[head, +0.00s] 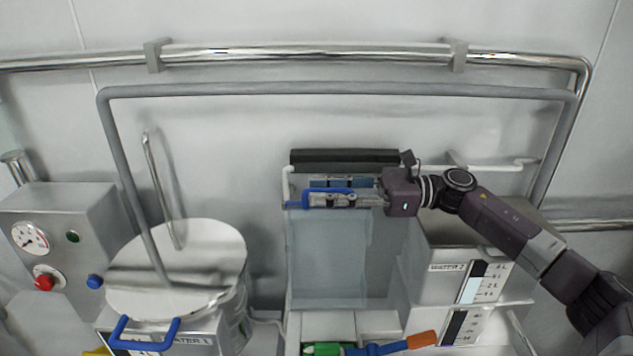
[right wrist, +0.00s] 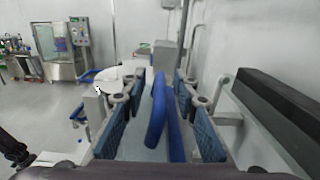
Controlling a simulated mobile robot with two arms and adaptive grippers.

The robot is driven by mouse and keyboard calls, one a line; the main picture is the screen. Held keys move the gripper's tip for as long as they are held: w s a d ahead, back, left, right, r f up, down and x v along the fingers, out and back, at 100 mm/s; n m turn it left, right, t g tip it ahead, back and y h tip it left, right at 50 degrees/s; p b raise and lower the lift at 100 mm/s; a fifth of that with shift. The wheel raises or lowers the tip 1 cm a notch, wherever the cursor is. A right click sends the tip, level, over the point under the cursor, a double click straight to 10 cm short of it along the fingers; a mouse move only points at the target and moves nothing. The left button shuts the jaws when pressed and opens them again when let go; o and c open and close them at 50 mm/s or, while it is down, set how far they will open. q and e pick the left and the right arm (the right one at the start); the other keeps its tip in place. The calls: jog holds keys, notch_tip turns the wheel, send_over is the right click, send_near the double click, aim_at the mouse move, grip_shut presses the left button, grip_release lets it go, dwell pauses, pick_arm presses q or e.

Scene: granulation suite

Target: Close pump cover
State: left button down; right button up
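My right gripper (head: 325,197) reaches in from the right at the panel's top. In the right wrist view the blue handle (right wrist: 157,112) stands between the two patterned finger pads. The fingers (right wrist: 160,120) are apart, with a visible gap on the handle's left side; contact on the right is unclear. My left gripper is not in view.
A round lidded tank (head: 178,265) labelled WATER 1 and a gauge box (head: 65,235) stand at left. The WATER 2 box (head: 450,265) is below my right arm. Green, blue and orange parts (head: 420,340) lie at the bottom.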

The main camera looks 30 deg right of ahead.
jog(key=shift+x, duration=0.85)
grip_shut()
